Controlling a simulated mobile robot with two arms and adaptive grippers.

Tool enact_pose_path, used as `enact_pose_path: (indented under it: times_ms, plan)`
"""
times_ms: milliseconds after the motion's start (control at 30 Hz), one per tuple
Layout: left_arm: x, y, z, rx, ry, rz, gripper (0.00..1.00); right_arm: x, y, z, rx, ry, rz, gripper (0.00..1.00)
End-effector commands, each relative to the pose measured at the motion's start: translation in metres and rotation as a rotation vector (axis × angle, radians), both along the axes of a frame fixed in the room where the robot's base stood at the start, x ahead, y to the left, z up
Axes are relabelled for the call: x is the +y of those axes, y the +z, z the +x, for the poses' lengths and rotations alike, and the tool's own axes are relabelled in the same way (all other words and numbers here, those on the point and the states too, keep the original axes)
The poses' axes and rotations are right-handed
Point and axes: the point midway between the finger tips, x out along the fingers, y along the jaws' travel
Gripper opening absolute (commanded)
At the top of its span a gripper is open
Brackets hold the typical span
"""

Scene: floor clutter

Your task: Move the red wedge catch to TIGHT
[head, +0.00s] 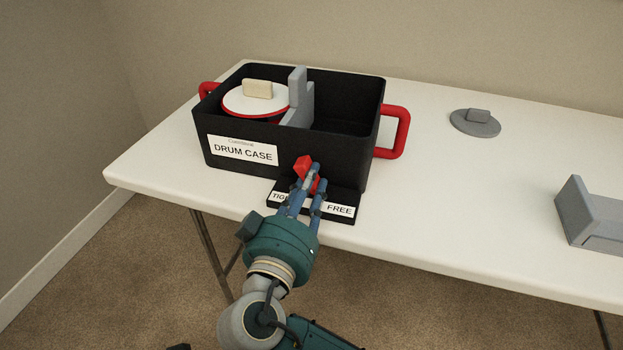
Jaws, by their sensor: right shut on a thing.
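The red wedge catch (303,167) stands at the front of a black case (300,147) labelled DRUM CASE, above a black base (347,198) with a TIGHT label on the left, partly covered, and a FREE label on the right. My right gripper (312,177) is shut on the catch, its blue fingers around it. The catch's top leans left of the fingers. Its lower part is hidden by the fingers, so its exact setting is hard to tell. My left gripper is not in view.
The case holds a white-topped red drum (238,102) with a beige block, beside a grey divider (298,100). Red handles (402,130) stick out at its sides. A grey disc (475,123) and grey bracket (590,222) lie right on the white table (450,200).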

Motion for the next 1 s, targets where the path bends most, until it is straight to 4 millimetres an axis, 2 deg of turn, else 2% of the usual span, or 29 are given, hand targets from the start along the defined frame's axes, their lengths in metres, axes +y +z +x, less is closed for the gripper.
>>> enact_pose_path:
  times_ms: [267,300,333,667,767,1000]
  plan:
    - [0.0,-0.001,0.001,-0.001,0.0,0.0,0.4,0.0,0.0,0.001,0.001,0.001,-0.01,0.0]
    - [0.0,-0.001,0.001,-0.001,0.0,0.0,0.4,0.0,0.0,0.001,0.001,0.001,-0.01,0.26]
    - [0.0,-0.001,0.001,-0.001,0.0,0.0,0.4,0.0,0.0,0.001,0.001,0.001,-0.01,0.32]
    - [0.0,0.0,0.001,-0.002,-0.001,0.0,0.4,0.001,-0.001,-0.002,0.001,0.001,-0.007,0.32]
    - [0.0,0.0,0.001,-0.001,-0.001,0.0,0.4,0.004,-0.002,-0.011,0.005,0.002,-0.006,0.32]
    - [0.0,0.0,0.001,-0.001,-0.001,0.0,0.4,0.015,-0.002,-0.05,0.005,0.002,-0.006,0.32]
